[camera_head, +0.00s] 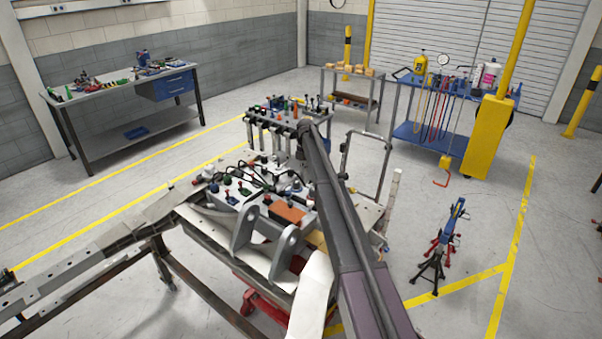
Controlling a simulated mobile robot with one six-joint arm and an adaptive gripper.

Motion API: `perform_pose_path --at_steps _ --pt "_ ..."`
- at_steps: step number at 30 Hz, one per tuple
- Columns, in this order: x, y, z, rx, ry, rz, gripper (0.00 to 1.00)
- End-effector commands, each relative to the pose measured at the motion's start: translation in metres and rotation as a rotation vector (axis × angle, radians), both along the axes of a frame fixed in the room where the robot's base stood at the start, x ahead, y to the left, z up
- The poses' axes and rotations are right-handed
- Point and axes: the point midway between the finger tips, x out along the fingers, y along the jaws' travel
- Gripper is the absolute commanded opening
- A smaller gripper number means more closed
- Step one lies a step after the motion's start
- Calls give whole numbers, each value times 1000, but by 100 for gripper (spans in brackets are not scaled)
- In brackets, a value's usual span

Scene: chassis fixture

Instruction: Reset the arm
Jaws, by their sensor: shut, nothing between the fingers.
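My arm rises from the bottom edge right of centre and reaches away over the chassis fixture. Its dark links narrow to a rounded far end in front of a small tool bench. I cannot make out my gripper or its fingers; the arm hides what lies beyond and below that end. The chassis fixture (232,221) stands under and left of the arm, with long metal rails (85,262) reaching to the lower left.
Loose parts and hoses crowd the fixture's top. The small tool bench (262,117) stands behind it. A workbench (100,97) is at the back left. A blue cart (428,138) and yellow post (488,137) are at the back right. Stands (440,252) occupy otherwise open floor at right.

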Motion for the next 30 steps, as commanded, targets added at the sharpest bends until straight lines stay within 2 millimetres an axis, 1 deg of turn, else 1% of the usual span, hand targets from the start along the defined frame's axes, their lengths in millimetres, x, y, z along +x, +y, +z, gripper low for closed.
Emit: perform_pose_path --at_steps 3,9,17,20,23,26,29,30 --pt "3 -3 5 0 0 0 0" --pt "4 -4 5 0 0 1 0" --pt "4 -5 5 0 0 -1 0" --pt "0 -6 4 -1 1 -13 0" --pt "-10 -7 2 -3 2 -51 0" --pt "-29 -10 -2 -8 4 -122 0" --pt "-54 -13 -8 -14 7 -225 0" --pt "-65 -15 -10 -18 8 -273 0"
